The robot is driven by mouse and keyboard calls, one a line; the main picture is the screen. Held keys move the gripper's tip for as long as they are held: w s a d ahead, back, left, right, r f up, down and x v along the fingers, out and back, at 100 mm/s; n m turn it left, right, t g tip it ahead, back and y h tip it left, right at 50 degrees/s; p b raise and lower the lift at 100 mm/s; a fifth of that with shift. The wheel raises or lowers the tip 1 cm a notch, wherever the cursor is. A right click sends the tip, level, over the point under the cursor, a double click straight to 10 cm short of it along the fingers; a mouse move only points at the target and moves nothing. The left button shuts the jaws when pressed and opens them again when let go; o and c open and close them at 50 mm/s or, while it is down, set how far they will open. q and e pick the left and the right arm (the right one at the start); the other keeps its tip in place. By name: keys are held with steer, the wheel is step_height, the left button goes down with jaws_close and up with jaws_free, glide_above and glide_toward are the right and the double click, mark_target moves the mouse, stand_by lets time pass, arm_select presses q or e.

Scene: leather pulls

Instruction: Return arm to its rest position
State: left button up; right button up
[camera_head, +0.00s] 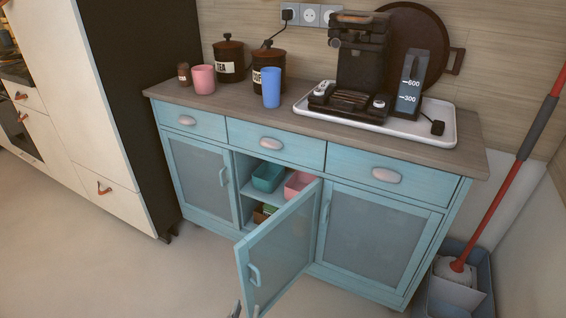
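The tips of my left gripper (246,311) show at the bottom edge of the picture, by the lower free edge of an open cabinet door (283,252). The two tips stand apart, one to each side of the door's edge. I cannot tell whether they touch the door. The rest of this gripper and its arm are out of the picture. My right gripper is not in view. The door belongs to the middle of a blue cabinet (375,205) and stands swung outward, with its handle (254,275) facing left.
The open compartment holds a teal bin (268,177) and a pink bin (298,184). On the worktop (235,104) stand a pink cup (203,79), a blue cup (271,88) and a coffee machine (360,55) on a white tray (425,130). A mop (510,175) stands at right. Floor at left is clear.

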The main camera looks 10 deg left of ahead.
arm_select(q)
steer(key=s+f+m+g+h, duration=0.1)
steer(key=s+f+g, duration=0.3)
steer(key=f, duration=0.5)
steer(key=s+f+m+g, duration=0.1)
steer(key=s+f+g, duration=0.3)
steer(key=f, duration=0.5)
steer(key=s+a+f+g+y, duration=0.1)
steer(key=s+a+f+g, duration=0.25)
steer(key=s, duration=0.35)
steer(key=s+a+f+g, duration=0.3)
steer(key=s+f+g, duration=0.15)
steer(key=s, duration=0.25)
steer(key=s+a+r+p, duration=0.1)
steer(key=s+p, duration=0.6)
steer(key=s+a+r+p, duration=0.1)
steer(key=s+p, duration=0.6)
steer(key=shift+a+r+g+y+p, duration=0.3)
steer(key=shift+r+g, duration=0.1)
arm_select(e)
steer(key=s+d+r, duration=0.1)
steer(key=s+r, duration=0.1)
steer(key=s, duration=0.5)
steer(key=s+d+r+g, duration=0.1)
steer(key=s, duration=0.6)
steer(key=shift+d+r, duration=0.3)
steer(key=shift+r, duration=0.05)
arm_select(q)
steer(key=shift+s, duration=0.1)
